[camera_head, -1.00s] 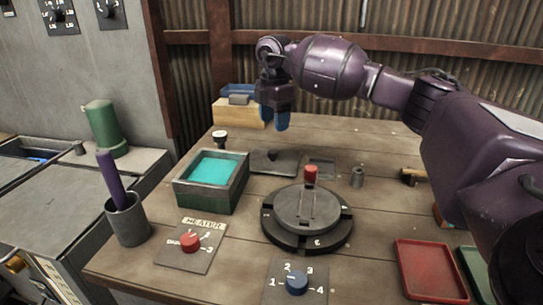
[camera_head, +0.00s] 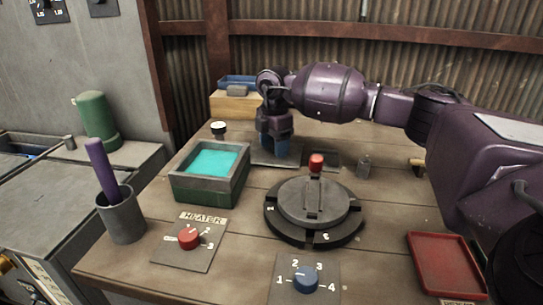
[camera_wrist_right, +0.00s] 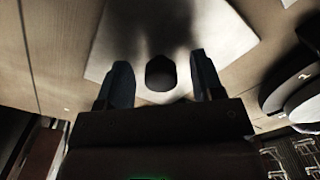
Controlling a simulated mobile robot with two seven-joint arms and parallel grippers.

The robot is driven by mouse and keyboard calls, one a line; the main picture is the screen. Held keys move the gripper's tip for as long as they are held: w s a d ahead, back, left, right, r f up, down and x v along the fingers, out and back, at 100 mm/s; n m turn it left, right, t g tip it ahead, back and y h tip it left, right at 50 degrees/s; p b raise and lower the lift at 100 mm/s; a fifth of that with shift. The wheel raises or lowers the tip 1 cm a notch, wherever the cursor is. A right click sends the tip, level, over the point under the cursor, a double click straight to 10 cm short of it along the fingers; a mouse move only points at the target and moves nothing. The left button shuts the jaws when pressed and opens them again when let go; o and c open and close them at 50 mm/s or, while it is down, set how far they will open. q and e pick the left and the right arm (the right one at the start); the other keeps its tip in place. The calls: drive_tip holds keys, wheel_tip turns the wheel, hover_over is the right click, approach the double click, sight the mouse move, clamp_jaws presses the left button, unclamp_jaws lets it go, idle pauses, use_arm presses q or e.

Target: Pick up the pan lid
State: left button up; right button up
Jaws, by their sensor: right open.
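The pan lid (camera_head: 273,162) is a flat dark grey rectangular plate at the back middle of the table, partly hidden by my right gripper in the head view. In the right wrist view the lid (camera_wrist_right: 215,35) looks pale, with a dark round knob (camera_wrist_right: 160,73) on it. My right gripper (camera_head: 275,150) points down over the lid. In the right wrist view the gripper (camera_wrist_right: 163,78) is open, with one blue finger on each side of the knob and gaps showing on both sides. My left gripper is not in view.
A green-black box with teal contents (camera_head: 211,187) stands to the left of the lid. A wooden block (camera_head: 232,105) with a blue tray (camera_head: 238,81) is behind. A red tray (camera_head: 448,265) lies front right.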

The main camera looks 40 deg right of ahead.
drive_tip(key=shift+s, duration=0.1)
drive_tip(key=c, duration=0.9)
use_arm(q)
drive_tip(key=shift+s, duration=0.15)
use_arm(e)
drive_tip(key=shift+c, duration=0.3)
